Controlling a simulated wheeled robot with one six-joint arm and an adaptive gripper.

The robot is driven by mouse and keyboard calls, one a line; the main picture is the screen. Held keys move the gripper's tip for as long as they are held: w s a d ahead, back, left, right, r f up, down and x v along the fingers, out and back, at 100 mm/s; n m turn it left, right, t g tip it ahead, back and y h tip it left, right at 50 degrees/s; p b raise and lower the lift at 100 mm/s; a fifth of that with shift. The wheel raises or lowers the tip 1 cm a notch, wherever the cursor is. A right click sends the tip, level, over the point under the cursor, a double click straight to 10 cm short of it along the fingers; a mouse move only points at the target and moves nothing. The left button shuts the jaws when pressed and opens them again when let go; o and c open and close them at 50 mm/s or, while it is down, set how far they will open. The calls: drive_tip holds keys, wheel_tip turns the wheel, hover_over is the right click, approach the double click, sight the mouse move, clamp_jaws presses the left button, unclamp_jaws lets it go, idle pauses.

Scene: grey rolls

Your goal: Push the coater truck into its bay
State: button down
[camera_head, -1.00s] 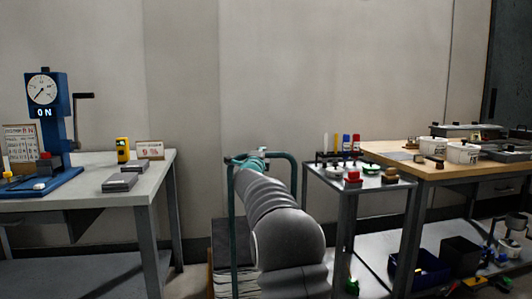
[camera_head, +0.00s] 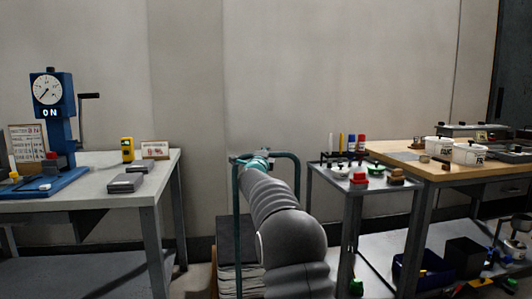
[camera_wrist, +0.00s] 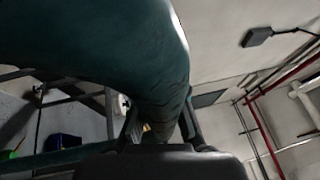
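The coater truck, a teal-framed cart with an upright tube handle (camera_head: 283,155), stands ahead between the two benches. A dark top and stacked pale layers (camera_head: 228,270) show low on it, left of my arm. My grey arm reaches forward across it and hides much of its middle and right side. My gripper (camera_head: 260,160) is at the top of the handle, small in this view. In the wrist view, the thick teal tube (camera_wrist: 120,45) fills the upper left and runs down between the dark fingers of my gripper (camera_wrist: 163,128), which appear closed around it. I cannot make out a marked bay.
A pale bench (camera_head: 110,165) with a blue dial press (camera_head: 55,125) stands left. A grey side table (camera_head: 325,180) with small items stands close right of the truck, beside a wooden-topped bench (camera_head: 430,170). The wall (camera_head: 300,70) closes off the back.

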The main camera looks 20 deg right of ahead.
drive_tip(key=shift+w+f, duration=0.15)
drive_tip(key=shift+f, duration=0.55)
drive_tip(key=c, duration=1)
unclamp_jaws()
drive_tip(key=shift+d, duration=0.1)
drive_tip(key=shift+r, duration=0.15)
drive_tip(key=shift+r, duration=0.1)
drive_tip(key=v, duration=1.2)
